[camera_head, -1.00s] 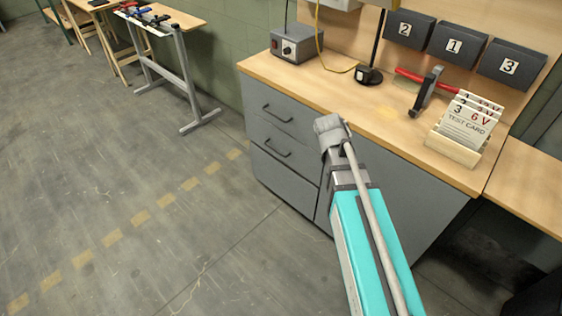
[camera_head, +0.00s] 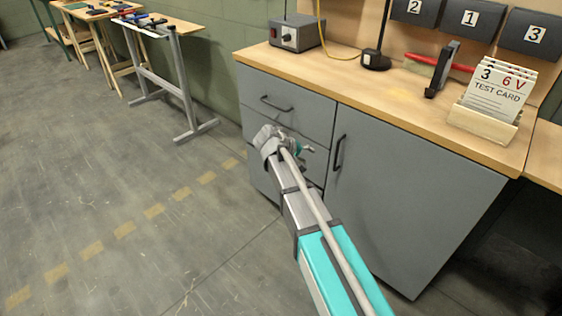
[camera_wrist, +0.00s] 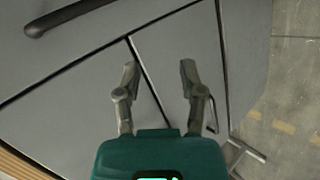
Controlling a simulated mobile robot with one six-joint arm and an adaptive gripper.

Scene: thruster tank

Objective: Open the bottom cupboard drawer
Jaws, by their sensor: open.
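The grey cupboard (camera_head: 420,180) stands under the wooden worktop, with a stack of drawers at its left and a door at its right. The top drawer (camera_head: 300,112) is shut and has a dark bar handle. The drawer fronts below it (camera_head: 262,182) look shut and are partly hidden by my arm; I make out no handle on the lowest part. My gripper (camera_head: 303,149) is in front of the drawers, below the top handle. In the wrist view my gripper (camera_wrist: 158,78) is open and empty, facing a drawer gap. A dark handle piece (camera_wrist: 212,124) shows beside the right finger.
The door handle (camera_head: 340,152) sticks out right of the drawers; a dark handle (camera_wrist: 65,17) also shows at the wrist view's top left. The worktop (camera_head: 400,95) overhangs above. Floor to the left (camera_head: 110,170) is clear up to the trestle stand (camera_head: 165,85).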

